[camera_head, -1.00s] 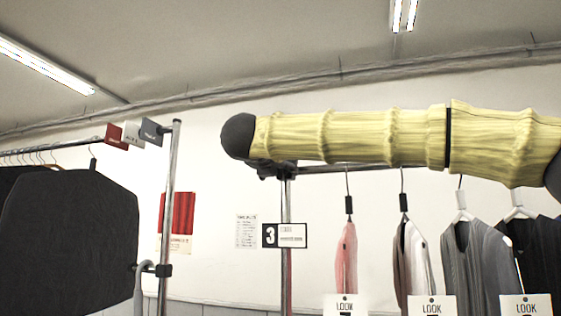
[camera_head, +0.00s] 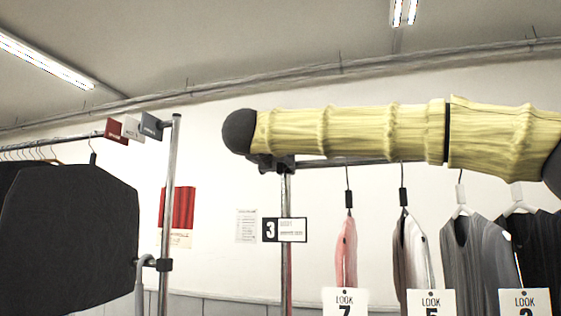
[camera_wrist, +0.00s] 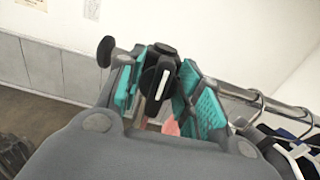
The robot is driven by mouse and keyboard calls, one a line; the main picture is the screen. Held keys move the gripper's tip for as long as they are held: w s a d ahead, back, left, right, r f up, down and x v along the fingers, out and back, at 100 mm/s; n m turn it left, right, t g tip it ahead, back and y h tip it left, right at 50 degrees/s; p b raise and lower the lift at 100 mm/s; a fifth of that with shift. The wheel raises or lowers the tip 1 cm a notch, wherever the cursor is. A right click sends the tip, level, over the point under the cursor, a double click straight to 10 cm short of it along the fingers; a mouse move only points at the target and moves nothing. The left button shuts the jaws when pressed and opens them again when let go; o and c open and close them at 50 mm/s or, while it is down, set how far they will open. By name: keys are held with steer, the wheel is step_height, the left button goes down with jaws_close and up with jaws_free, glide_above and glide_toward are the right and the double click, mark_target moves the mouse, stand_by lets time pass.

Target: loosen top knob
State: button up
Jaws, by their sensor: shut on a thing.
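In the wrist view, my gripper (camera_wrist: 160,66) has its two teal-padded fingers around a dark knob (camera_wrist: 155,82) with a white bar mark on its face. The gripper is shut on this knob, at the top of the rack post. The exact contact of the pads is partly hidden by the fingers. In the head view, my yellow-sleeved arm crosses in front of the rack, and my gripper cannot be made out. A dark fitting (camera_head: 284,166) shows just under the arm at the top of the upright post (camera_head: 286,225).
A second dark round knob (camera_wrist: 105,51) sticks out left of the fingers. The rack's rail (camera_wrist: 262,101) runs right with hangers. Garments with LOOK cards (camera_head: 431,303) hang at right.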

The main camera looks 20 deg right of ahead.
steer(key=n+b, duration=0.1)
steer(key=n, duration=0.3)
steer(key=shift+a+n, duration=0.15)
steer(key=shift+n, duration=0.15)
steer(key=n, duration=0.4)
steer(key=shift+w+a, duration=0.1)
steer(key=shift+w, duration=0.05)
steer(key=n+p, duration=0.2)
steer(key=n, duration=0.3)
steer(key=shift+f, duration=0.1)
steer(key=shift+f+n+p, duration=0.2)
steer(key=shift+n+p, duration=0.8)
steer(key=shift+n, duration=0.9)
steer(key=shift+f, duration=0.1)
steer(key=o, duration=1)
steer(key=shift+a, duration=0.1)
